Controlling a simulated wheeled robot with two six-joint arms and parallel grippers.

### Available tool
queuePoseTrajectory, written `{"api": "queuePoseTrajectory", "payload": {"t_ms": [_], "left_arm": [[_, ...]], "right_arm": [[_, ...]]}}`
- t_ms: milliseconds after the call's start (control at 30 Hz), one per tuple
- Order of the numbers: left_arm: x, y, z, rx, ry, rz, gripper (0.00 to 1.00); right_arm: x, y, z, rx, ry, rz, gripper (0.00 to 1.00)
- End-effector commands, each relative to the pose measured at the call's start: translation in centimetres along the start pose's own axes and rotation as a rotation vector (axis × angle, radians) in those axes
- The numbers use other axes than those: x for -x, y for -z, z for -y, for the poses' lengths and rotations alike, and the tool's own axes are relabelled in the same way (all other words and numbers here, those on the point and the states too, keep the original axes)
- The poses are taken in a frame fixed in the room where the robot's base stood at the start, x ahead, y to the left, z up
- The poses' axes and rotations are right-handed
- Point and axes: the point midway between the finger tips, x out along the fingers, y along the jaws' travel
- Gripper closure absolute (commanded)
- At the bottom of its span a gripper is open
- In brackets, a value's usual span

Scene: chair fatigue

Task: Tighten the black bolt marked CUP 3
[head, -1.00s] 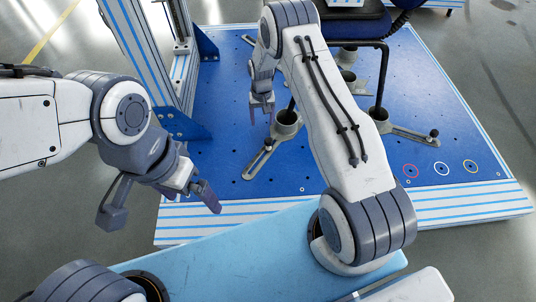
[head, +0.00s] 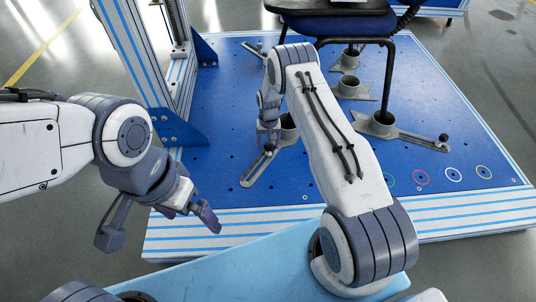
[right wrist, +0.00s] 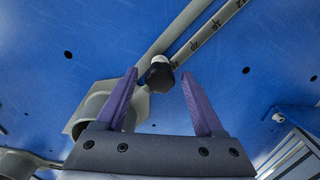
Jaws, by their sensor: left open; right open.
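A black bolt (right wrist: 159,76) sits on a grey slotted arm beside a round grey cup (right wrist: 92,108) in the right wrist view. No CUP 3 mark is readable on it. My right gripper (right wrist: 163,100) is open, with its purple fingers on either side of the bolt's line of sight; I cannot tell if they touch it. In the head view my right gripper (head: 268,133) is low over the front-left cup (head: 289,127) and its slotted arm (head: 255,170). My left gripper (head: 206,216) is open and empty at the left, above the platform's front edge.
A dark chair (head: 335,8) stands over the blue platform (head: 225,100), a leg in the right cup (head: 382,123). Another black bolt (head: 443,138) is on that cup's arm. A striped frame post (head: 128,50) rises at left. Coloured rings mark the front right.

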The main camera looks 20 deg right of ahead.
Motion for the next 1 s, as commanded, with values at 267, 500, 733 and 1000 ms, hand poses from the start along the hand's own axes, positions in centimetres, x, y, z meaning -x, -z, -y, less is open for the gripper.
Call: {"api": "queuePoseTrajectory", "payload": {"t_ms": [267, 500, 733, 1000], "left_arm": [[-0.95, -0.05, 0.07, 0.0, 0.0, 0.0, 0.0], [-0.87, -0.05, 0.06, 0.0, 0.0, 0.0, 0.0], [-0.6, -0.03, 0.04, 0.0, 0.0, 0.0, 0.0], [-0.6, -0.03, 0.04, 0.0, 0.0, 0.0, 0.0]], "right_arm": [[-1.34, 0.05, 0.02, 0.0, 0.001, -0.001, 0.3], [-1.28, 0.03, 0.0, 0.014, 0.001, -0.001, 0.3], [-1.24, 0.04, 0.01, 0.27, 0.001, -0.001, 0.3], [-1.3, 0.03, 0.02, 0.353, 0.001, -0.001, 0.3]]}}
